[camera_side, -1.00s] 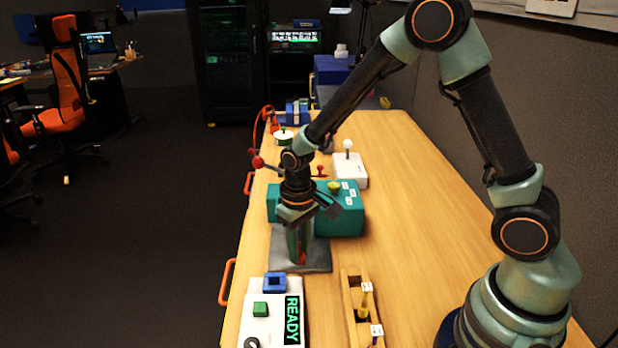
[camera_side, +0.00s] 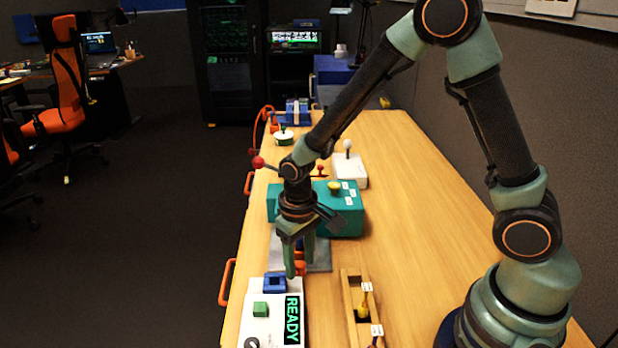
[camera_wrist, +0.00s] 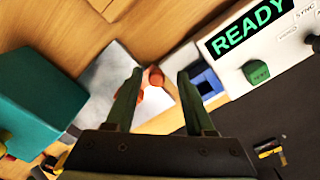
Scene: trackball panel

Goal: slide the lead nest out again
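No part is clearly marked as the lead nest. A blue square frame with a dark opening (camera_side: 275,282) sits at the far end of the white READY panel (camera_side: 258,330). In the wrist view the blue frame (camera_wrist: 208,82) lies just right of the right finger. My gripper (camera_side: 299,268) is low over a grey plate (camera_side: 321,262) beside that panel. Its fingers are apart in the wrist view (camera_wrist: 158,88). A small orange piece (camera_wrist: 155,77) shows in the gap between them, on or by the plate. I cannot tell whether a finger touches it.
A teal box (camera_side: 345,222) with a yellow knob stands beyond the gripper. A wooden tray with a yellow piece (camera_side: 349,310) lies to its right. A white block with a ball-topped stick (camera_side: 350,172) stands farther back. The right side of the table is clear.

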